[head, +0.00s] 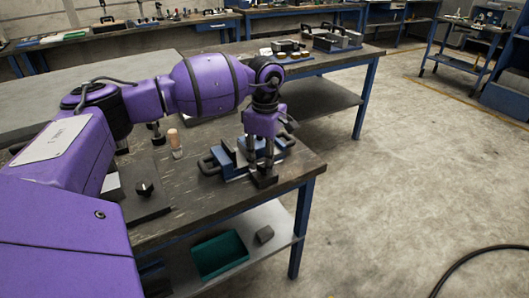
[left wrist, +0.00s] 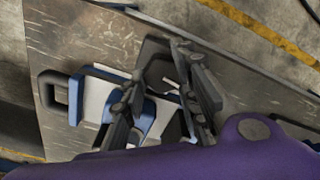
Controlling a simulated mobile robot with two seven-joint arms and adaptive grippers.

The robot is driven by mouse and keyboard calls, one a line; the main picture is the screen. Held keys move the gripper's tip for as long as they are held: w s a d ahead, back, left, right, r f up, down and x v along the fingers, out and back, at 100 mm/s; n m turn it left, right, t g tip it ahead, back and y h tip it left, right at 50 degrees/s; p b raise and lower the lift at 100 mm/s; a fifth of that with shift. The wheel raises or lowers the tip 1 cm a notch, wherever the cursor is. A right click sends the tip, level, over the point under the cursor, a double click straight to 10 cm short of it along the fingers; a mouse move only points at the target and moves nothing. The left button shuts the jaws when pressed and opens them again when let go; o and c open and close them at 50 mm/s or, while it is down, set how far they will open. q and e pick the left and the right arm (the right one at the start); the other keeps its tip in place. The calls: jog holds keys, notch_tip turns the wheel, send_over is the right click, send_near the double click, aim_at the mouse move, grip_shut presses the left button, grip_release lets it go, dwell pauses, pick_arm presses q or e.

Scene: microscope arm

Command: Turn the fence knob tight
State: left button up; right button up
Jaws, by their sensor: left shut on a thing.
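A blue and grey fixture (head: 228,162) with dark handles sits on the near workbench, and it also shows in the left wrist view (left wrist: 98,92). My left gripper (head: 262,168) points down at its right side. In the left wrist view its two dark fingers (left wrist: 160,85) reach over the fixture, one on each side of a dark part. The gripper is shut on what appears to be the fence knob, which is mostly hidden by the fingers, so its angle cannot be told. My right gripper is not in view.
A black knob-like part (head: 144,188) stands on a dark plate at the bench's near left. A wooden-topped peg (head: 174,140) stands behind it. A green bin (head: 219,254) and a grey block (head: 264,234) lie on the lower shelf.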

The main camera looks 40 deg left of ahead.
aim_at(265, 160)
pick_arm(q)
jog(key=shift+w+a+r, duration=0.15)
jog(key=shift+w+r, duration=0.15)
jog(key=shift+r, duration=0.1)
jog(key=o, duration=0.9)
jog(key=shift+o, duration=0.6)
jog(key=shift+w+f, duration=0.1)
jog(key=shift+f, duration=0.1)
jog(key=shift+s+f, duration=0.1)
jog(key=shift+s, duration=0.1)
notch_tip(265, 160, up, 12)
